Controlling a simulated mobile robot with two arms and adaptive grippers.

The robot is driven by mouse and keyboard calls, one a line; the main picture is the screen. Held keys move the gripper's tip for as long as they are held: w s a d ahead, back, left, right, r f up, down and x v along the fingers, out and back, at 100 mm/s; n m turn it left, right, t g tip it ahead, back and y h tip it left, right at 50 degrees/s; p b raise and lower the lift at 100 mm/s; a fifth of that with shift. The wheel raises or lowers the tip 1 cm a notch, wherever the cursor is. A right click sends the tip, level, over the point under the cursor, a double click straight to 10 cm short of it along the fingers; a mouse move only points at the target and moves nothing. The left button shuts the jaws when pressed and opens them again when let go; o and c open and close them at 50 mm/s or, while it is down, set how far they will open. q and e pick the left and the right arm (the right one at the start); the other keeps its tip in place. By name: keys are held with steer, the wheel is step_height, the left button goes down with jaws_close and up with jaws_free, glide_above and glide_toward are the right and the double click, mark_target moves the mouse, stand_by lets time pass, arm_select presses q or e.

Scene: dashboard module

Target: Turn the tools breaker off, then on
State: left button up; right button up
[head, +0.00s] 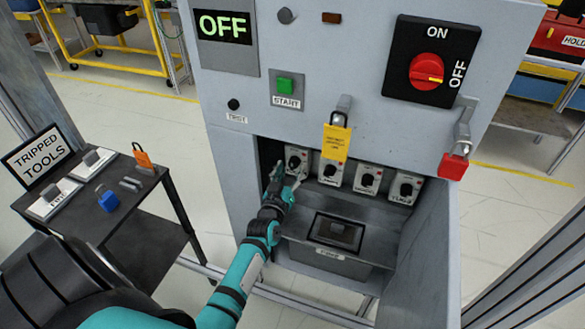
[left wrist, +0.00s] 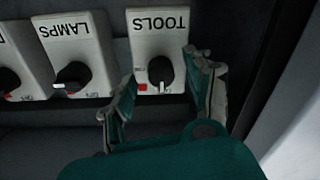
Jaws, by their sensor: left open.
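The tools breaker (left wrist: 158,36) is a white block labelled TOOLS, upside down in the left wrist view. Its black knob (left wrist: 160,70) has a white mark at its lower edge, beside a red patch on the block. In the head view the tools breaker (head: 297,157) is leftmost in the row inside the cabinet. My left gripper (left wrist: 160,92) is open, one finger on each side below the knob; I cannot tell whether either touches it. In the head view the left gripper (head: 281,186) reaches into the cabinet's left side. My right gripper is out of view.
The lamps breaker (left wrist: 72,52) sits beside the tools one. The cabinet has an OFF display (head: 223,27), a red main switch (head: 427,71) and a hanging yellow tag (head: 336,142). A small table (head: 130,192) with a TRIPPED TOOLS sign (head: 37,156) stands left.

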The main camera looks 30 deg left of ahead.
arm_select(q)
steer(key=shift+x, duration=0.8)
steer(key=shift+c, duration=0.4)
jaws_close()
